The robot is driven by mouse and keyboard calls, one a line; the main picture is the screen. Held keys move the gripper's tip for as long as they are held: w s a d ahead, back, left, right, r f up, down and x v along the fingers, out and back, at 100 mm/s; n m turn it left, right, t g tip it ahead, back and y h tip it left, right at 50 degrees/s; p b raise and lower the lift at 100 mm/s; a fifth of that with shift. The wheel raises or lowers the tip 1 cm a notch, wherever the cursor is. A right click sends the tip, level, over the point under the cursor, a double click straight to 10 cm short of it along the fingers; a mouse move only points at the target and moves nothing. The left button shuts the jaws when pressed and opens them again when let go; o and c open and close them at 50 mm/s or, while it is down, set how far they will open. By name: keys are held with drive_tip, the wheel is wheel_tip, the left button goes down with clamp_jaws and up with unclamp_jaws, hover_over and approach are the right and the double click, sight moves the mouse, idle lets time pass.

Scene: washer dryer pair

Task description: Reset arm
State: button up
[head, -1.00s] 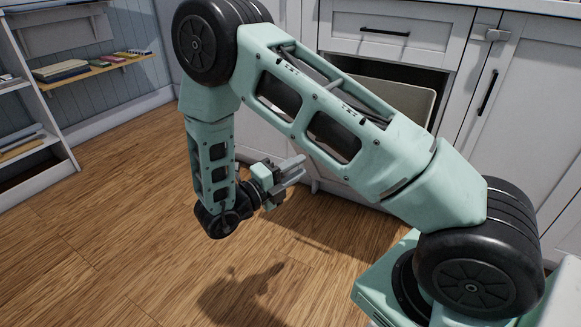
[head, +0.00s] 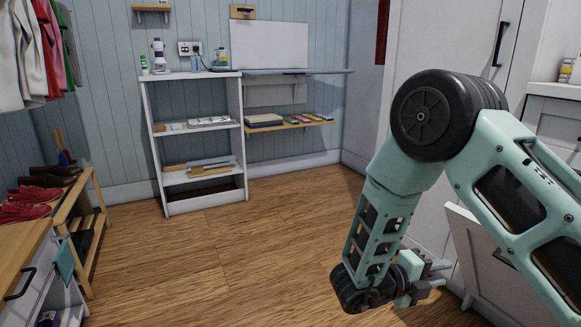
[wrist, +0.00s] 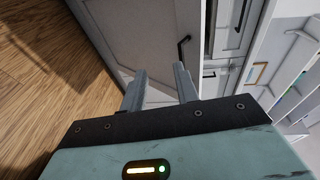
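My arm is folded on the right of the head view, with its elbow high and its forearm hanging down. My gripper (head: 436,275) is at the low end of the forearm, above the wood floor, pointing right toward the white cabinets. In the wrist view my gripper (wrist: 160,82) has its two grey fingers spread apart with nothing between them. A pale cabinet panel with a dark handle (wrist: 184,50) shows beyond the fingers. I cannot tell how near it is.
A tilted white panel (head: 484,262) stands out from the cabinets near my gripper. A white shelf unit (head: 236,130) stands at the back wall. A wooden shoe bench (head: 92,190) is at the left. The middle floor (head: 220,260) is clear.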

drive_tip(key=w+a+r+n+t+y, duration=0.2)
drive_tip(key=a+n+t+y, duration=0.1)
drive_tip(key=a+n+y, duration=0.6)
drive_tip(key=w+a+r+n+t+y, duration=0.25)
drive_tip(key=a+n+y, duration=0.45)
drive_tip(key=a, duration=0.5)
drive_tip(key=s+a+r+n+g+y+p, duration=0.1)
drive_tip(key=s+a+r+n+g+y, duration=0.15)
drive_tip(key=s+n, duration=0.6)
drive_tip(key=s+a+r+n+g+y, duration=0.2)
drive_tip(key=s+a+r+n+g, duration=0.15)
drive_tip(key=s+n, duration=0.45)
drive_tip(key=s+d+n+g+h, duration=0.35)
drive_tip(key=s+d+n, duration=0.4)
drive_tip(key=s, duration=0.45)
wheel_tip(320, 180, up, 39)
drive_tip(key=p, duration=3.8)
drive_tip(key=shift+s+n+t, duration=0.2)
drive_tip(key=shift+n+t, duration=0.1)
drive_tip(key=shift+n, duration=0.1)
